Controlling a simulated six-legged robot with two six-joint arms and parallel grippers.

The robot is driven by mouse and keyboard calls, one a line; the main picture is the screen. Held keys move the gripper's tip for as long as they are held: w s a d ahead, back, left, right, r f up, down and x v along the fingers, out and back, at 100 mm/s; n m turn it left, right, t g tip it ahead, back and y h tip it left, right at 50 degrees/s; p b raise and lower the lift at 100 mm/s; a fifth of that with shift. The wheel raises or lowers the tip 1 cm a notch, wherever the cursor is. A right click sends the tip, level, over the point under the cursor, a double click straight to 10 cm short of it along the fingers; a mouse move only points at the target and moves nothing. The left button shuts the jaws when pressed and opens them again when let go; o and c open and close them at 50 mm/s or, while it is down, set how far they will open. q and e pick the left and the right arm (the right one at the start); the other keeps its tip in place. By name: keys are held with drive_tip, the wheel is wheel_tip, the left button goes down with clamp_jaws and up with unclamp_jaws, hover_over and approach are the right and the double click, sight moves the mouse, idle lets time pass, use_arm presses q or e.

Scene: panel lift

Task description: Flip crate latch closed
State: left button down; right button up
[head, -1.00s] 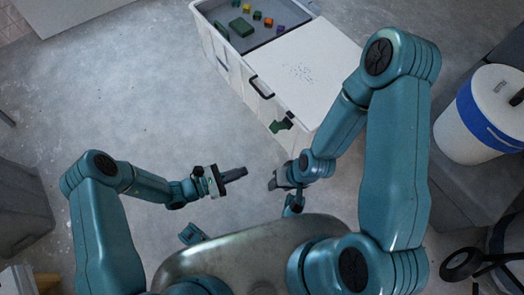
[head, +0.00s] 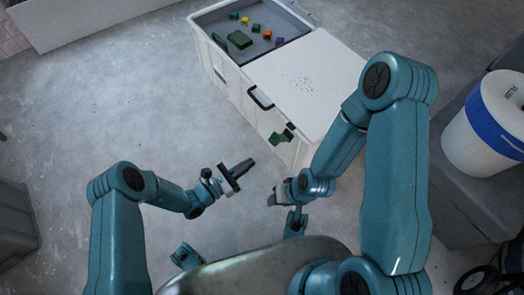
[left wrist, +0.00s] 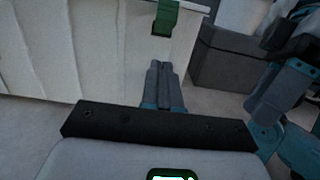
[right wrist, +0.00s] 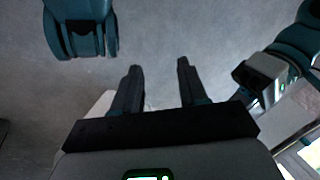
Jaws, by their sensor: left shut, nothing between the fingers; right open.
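The white crate (head: 250,92) stands at the upper middle of the head view. Its green latch (head: 282,137) is on the side wall near the close corner and appears to stick out from the wall. In the left wrist view the latch (left wrist: 166,17) is at the top, above my fingertips. My left gripper (head: 252,162) is shut and empty, left of and below the latch in the head view, apart from it. My right gripper (head: 272,199) is below the latch in the head view. The right wrist view shows its fingers (right wrist: 158,66) apart with nothing between them.
A black handle (head: 260,98) sits on the crate's side wall. The crate's open tray (head: 218,48) holds several small coloured blocks. A white and blue drum (head: 488,122) stands on a grey box at the right. The floor left of the crate is clear.

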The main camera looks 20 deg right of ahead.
use_arm(q)
drive_tip(key=w+d+r+b, duration=0.2)
drive_tip(key=d+r, duration=0.1)
drive_tip(key=d, duration=0.3)
drive_tip(key=shift+r, duration=0.2)
use_arm(e)
drive_tip(key=shift+w+d+f+t, duration=0.1)
drive_tip(key=shift+w+f+t, duration=0.05)
drive_tip(key=shift+w+f, duration=0.45)
drive_tip(key=shift+w+d+f+t, duration=0.15)
drive_tip(key=shift+w+f, duration=0.2)
drive_tip(key=shift+f, duration=0.3)
use_arm(q)
drive_tip(key=shift+a, duration=0.1)
use_arm(e)
drive_tip(key=shift+r, duration=0.15)
